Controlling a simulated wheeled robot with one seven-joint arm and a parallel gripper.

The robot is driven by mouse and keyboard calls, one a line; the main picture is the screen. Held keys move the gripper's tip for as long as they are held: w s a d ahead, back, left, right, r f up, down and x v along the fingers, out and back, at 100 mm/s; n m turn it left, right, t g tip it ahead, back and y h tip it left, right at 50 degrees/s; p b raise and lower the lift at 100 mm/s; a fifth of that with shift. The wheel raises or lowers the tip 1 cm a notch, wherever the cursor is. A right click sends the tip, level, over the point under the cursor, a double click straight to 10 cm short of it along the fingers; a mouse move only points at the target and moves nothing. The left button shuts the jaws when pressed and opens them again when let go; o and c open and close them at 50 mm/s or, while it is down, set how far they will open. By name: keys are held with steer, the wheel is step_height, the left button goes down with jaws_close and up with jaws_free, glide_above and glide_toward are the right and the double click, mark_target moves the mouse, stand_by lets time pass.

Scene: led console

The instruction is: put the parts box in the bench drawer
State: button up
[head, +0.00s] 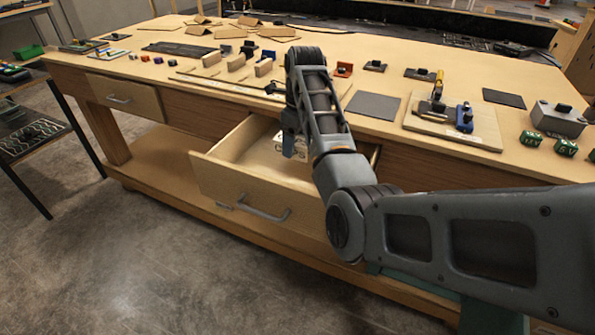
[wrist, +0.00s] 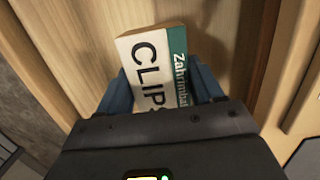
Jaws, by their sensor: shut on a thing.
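The parts box (wrist: 150,62) is white and green with "CLIPS" lettering, seen in the wrist view between the two blue fingers of my gripper (wrist: 160,88). My gripper is shut on it. In the head view my gripper (head: 292,145) points down into the open bench drawer (head: 240,192), and part of the white box (head: 264,143) shows beside it, inside the drawer's outline. The drawer is pulled out, with a metal handle on its front. My arm hides the drawer's right part. I cannot tell whether the box touches the drawer floor.
A second, closed drawer (head: 122,98) is at the left of the bench (head: 360,65). The bench top holds wooden blocks, dark pads, a board with a toggle clamp (head: 437,95) and green battery blocks (head: 565,147). The floor before the bench is clear.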

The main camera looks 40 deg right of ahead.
mark_target(299, 139)
steer(key=shift+f, duration=4.3)
steer(key=shift+f, duration=0.1)
steer(key=o, duration=1.1)
steer(key=shift+o, duration=0.2)
steer(key=r, duration=0.4)
steer(key=s+r, duration=0.1)
steer(key=r, duration=0.7)
steer(key=shift+s+d+r, duration=0.1)
steer(key=shift+s+d, duration=0.1)
steer(key=shift+d, duration=0.05)
